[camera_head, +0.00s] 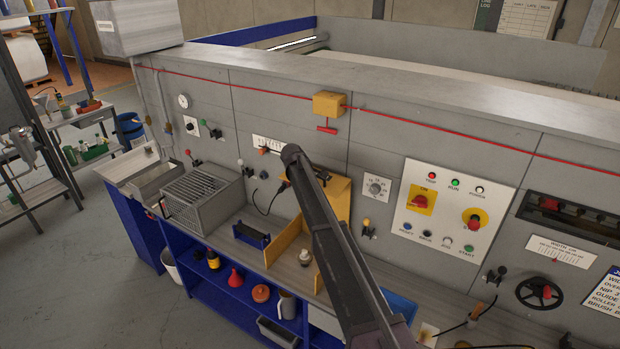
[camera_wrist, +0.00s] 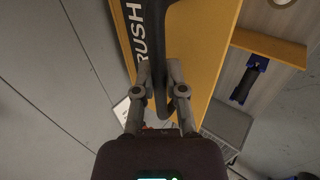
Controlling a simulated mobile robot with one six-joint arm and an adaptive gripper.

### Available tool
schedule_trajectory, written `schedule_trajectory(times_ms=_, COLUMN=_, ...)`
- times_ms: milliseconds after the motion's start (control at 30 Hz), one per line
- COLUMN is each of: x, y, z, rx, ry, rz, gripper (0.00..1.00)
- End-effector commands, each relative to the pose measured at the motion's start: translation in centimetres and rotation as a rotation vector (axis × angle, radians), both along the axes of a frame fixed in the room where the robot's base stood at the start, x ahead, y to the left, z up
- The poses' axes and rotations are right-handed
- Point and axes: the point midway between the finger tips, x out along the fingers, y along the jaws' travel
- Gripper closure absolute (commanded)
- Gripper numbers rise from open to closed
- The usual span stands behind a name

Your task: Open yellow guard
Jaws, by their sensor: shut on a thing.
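The yellow guard (camera_head: 341,196) stands on the bench against the grey machine wall in the head view, partly hidden behind my arm. A dark bar-like handle (camera_wrist: 160,98) stands out from the panel. My gripper (camera_wrist: 160,78) has one finger on each side of this handle and is shut on it. In the head view my arm covers most of the gripper and the handle.
Yellow side plates (camera_head: 288,243) and a small knob-like part (camera_head: 305,257) stand on the bench. A wire-grille box (camera_head: 200,198) is to the left. A control panel (camera_head: 447,208) and a handwheel (camera_head: 538,292) are to the right. A red cord (camera_head: 440,130) runs above.

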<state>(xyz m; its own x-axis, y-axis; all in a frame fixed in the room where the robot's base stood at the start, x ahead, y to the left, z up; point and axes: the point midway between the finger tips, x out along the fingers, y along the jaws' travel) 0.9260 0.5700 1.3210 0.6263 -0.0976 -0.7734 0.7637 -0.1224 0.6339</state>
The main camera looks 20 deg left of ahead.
Motion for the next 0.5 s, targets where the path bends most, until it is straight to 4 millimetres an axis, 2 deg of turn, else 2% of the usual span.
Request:
schedule_trajectory(times_ms=267, x=-0.03, y=0.11, z=0.00, rx=0.001, ry=-0.001, rz=0.001, gripper=1.00)
schedule_trajectory(times_ms=300, x=-0.05, y=0.11, z=0.00, rx=0.001, ry=0.000, rz=0.001, gripper=0.76)
schedule_trajectory(times_ms=400, x=-0.06, y=0.11, z=0.00, rx=0.000, ry=0.000, rz=0.001, gripper=0.49)
schedule_trajectory(times_ms=500, x=-0.07, y=0.11, z=-0.01, rx=0.000, ry=0.000, rz=0.001, gripper=0.49)
